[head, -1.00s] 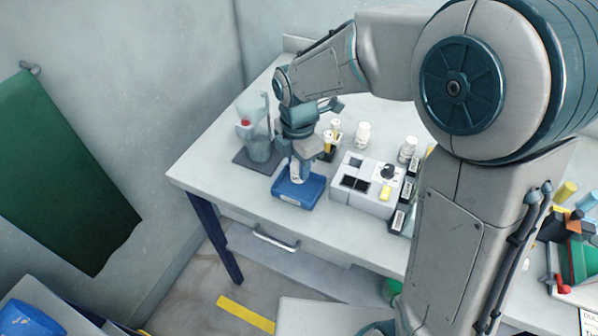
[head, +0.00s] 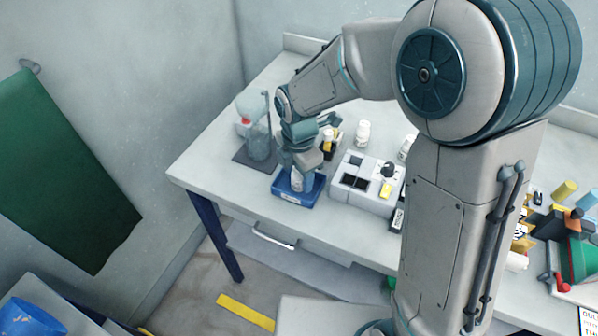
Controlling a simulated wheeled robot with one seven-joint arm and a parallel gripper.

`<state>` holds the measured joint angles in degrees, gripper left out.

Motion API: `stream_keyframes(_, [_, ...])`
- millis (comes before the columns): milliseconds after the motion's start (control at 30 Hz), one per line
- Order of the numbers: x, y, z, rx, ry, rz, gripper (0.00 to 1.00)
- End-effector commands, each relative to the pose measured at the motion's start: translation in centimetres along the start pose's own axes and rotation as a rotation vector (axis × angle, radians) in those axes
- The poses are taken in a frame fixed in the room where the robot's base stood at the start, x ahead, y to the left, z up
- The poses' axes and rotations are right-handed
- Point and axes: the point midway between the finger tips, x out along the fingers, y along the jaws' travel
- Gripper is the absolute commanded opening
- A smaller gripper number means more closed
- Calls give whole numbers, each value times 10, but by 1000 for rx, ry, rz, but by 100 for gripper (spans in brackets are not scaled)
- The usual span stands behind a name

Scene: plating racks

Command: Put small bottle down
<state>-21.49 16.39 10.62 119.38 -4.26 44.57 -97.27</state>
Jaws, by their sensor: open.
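The small white bottle (head: 297,181) stands in or on a small blue tray (head: 290,197) near the front edge of the white table. My gripper (head: 297,175) points down over the tray, its fingers open on either side of the bottle. The fingers and wrist hide the bottle's upper part, and I cannot tell whether they touch it.
A grey block with dark slots (head: 362,182) stands close to the right of the tray. A clear vessel on a dark mat (head: 257,145) stands to the left. A white bottle (head: 362,133) and a yellow-marked bottle (head: 328,143) stand behind. Table front left is clear.

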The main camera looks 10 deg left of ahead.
Motion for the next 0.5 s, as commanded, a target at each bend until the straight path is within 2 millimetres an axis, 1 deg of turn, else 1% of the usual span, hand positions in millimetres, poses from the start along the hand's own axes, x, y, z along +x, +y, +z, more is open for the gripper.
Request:
stream_keyframes(167, [-9,1,0,0,-1,2,53])
stream_keyframes(267, [-25,1,1,0,-2,4,53])
stream_keyframes(500, [-78,1,0,2,-1,6,53])
